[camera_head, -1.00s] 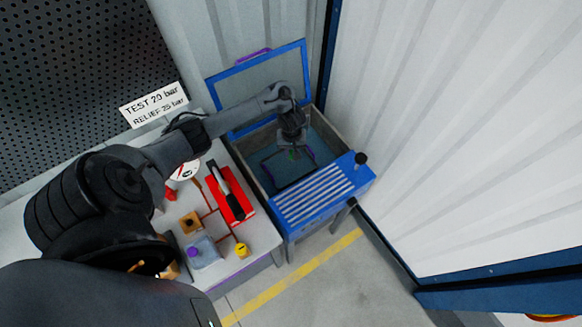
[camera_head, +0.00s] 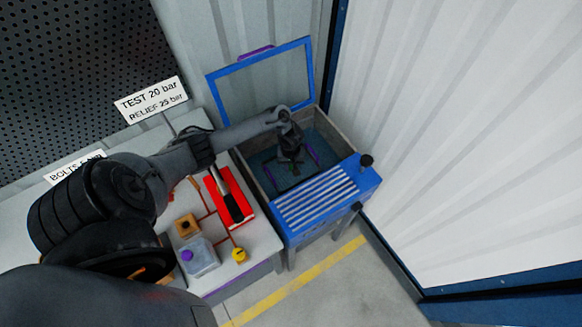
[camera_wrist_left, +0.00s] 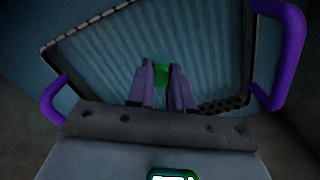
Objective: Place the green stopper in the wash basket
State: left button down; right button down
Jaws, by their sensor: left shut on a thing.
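The green stopper (camera_wrist_left: 161,74) shows between the tips of my left gripper (camera_wrist_left: 162,80) in the left wrist view. The gripper is shut on it, pointing down inside the wash basket's opening. The wash basket (camera_wrist_left: 202,106) has a dark mesh rim and purple handles, and sits inside the blue wash tank. In the head view my left gripper (camera_head: 291,168) is low in the tank, over the basket (camera_head: 313,152), and mostly hides it. I cannot tell whether the stopper touches the basket floor. My right gripper is not in view.
The blue tank (camera_head: 254,166) has its framed lid (camera_head: 227,104) raised at the back and a slatted shelf (camera_head: 318,194) in front. A bench on the left holds a red tray (camera_head: 219,190), a clear box (camera_head: 201,258) and a yellow part (camera_head: 239,255).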

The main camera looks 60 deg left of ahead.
aim_at(291, 167)
pick_arm(q)
jog(key=shift+f, duration=0.1)
jog(key=c, duration=1)
grip_release()
jog(key=shift+r+p, duration=2.75)
jog(key=shift+r, duration=3.35)
jog(key=shift+r, duration=0.1)
